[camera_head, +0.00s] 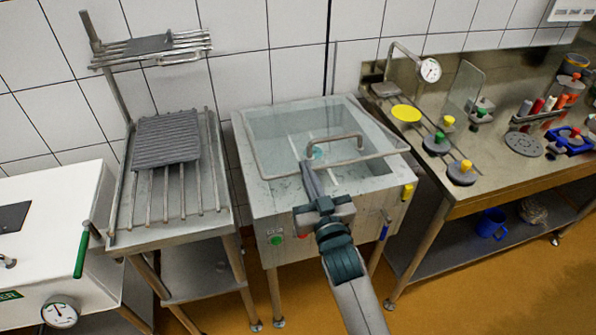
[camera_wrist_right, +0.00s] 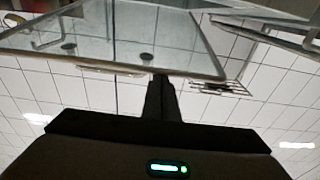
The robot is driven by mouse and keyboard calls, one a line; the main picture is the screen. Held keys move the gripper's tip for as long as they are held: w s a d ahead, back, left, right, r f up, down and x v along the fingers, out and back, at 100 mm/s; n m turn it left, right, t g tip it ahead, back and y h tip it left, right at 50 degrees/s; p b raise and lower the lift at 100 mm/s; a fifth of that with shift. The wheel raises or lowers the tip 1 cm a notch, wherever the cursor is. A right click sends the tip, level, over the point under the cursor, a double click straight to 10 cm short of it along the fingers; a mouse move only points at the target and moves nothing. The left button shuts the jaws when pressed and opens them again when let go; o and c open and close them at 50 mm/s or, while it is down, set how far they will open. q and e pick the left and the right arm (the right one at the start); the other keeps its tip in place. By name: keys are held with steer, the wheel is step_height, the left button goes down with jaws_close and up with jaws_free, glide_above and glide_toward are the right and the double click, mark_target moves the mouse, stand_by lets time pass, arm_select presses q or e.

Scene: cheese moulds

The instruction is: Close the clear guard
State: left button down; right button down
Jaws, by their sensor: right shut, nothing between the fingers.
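The clear guard (camera_head: 285,135) is a see-through panel with a grey metal frame over the square steel tank (camera_head: 265,205) in the middle. A bent bar handle (camera_head: 332,138) is at its front part. Its front edge appears above and behind the tank's front rim; the exact gap is hard to judge. My right gripper (camera_head: 307,168) reaches in from below, its shut, empty fingers at the guard's front edge near the handle. In the right wrist view the fingertips (camera_wrist_right: 161,80) overlap the edge of the clear panel (camera_wrist_right: 120,40); contact is unclear. My left gripper is not in view.
A rack table with a ribbed grey plate (camera_head: 167,138) stands left of the tank. A white machine (camera_head: 50,215) is at the far left. A steel bench (camera_head: 490,170) with a dial gauge (camera_head: 429,70), moulds and tools is on the right. The tiled wall is close behind.

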steer(key=f, duration=0.1)
steer(key=f+b, duration=0.1)
steer(key=f, duration=0.1)
steer(key=s+f+b, duration=0.1)
steer(key=f, duration=0.1)
steer(key=shift+d, duration=0.15)
steer(key=shift+d+f, duration=0.1)
steer(key=shift+f, duration=0.05)
